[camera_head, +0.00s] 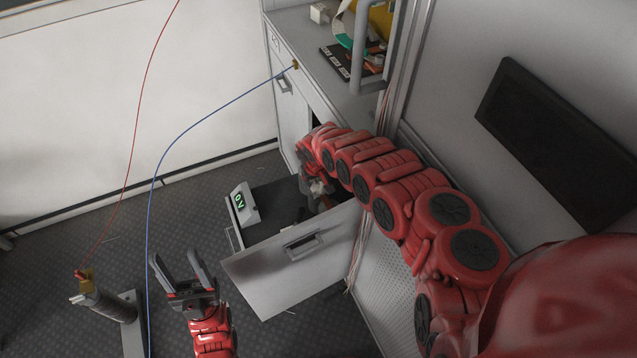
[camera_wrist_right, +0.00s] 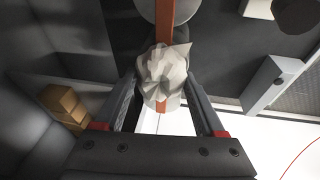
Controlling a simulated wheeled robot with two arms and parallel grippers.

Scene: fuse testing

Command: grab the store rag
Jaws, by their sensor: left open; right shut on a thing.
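The store rag is a crumpled whitish cloth (camera_wrist_right: 163,70) between the fingers of my right gripper (camera_wrist_right: 160,92) in the right wrist view. My right gripper is shut on it. In the head view my right gripper (camera_head: 318,187) reaches down into the open drawer (camera_head: 292,262), and only a small pale bit of the rag shows there, partly hidden by the gripper and arm. An orange strip (camera_wrist_right: 168,14) runs behind the rag in the wrist view. My left gripper (camera_head: 178,262) is open and empty, low in front and to the left of the drawer.
A meter with a green display (camera_head: 243,203) stands at the drawer's left side. A brown block (camera_wrist_right: 64,106) lies left of the gripper in the wrist view. The counter (camera_head: 300,40) is above the drawer.

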